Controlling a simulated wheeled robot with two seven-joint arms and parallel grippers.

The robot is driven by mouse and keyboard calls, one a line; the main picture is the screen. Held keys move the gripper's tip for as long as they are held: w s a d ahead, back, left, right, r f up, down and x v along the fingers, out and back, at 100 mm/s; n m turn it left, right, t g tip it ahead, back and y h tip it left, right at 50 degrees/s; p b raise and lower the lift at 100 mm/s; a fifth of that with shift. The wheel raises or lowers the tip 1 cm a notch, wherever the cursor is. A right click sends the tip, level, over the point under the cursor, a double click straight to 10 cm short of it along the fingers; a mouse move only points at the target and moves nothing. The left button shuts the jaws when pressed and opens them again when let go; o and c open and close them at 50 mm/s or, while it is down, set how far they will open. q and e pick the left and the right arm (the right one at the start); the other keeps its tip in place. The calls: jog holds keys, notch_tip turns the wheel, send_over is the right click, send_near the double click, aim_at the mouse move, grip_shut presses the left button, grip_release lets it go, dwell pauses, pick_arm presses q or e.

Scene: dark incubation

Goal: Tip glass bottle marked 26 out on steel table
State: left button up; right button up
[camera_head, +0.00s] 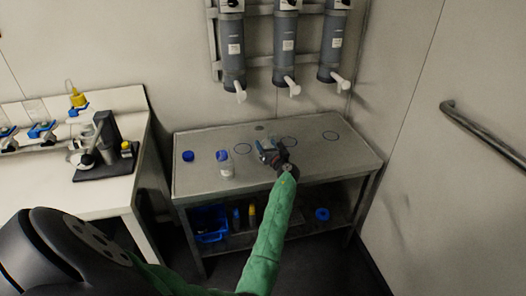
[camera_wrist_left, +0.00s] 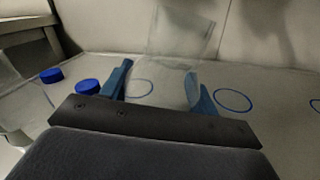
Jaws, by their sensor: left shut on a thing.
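The steel table (camera_head: 200,184) stands against the back wall, with blue circles drawn on its top. My left gripper (camera_head: 268,152) is above the middle of the table. In the left wrist view its blue fingers (camera_wrist_left: 160,84) stand apart around a clear, see-through vessel (camera_wrist_left: 181,35), likely the glass bottle; its outline is faint and no number is readable. A blue cap (camera_head: 188,156) lies further left. My right gripper is out of view.
Several grey dispensers with white spouts (camera_head: 285,50) hang above the table's back. A white bench (camera_head: 105,196) with a dark stand (camera_head: 110,150) is at left. A blue bin (camera_head: 210,222) sits on the lower shelf. A handrail (camera_head: 480,130) is at right.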

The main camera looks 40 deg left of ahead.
pick_arm(q)
jog(key=shift+w+d+f+n+b, duration=0.25)
jog(key=shift+d+f+n+b, duration=0.05)
jog(key=shift+n+b, duration=0.3)
jog(key=shift+w+d+n+b, duration=0.25)
jog(key=shift+w+n+b, duration=0.1)
jog(key=shift+n, duration=0.25)
dwell(0.5)
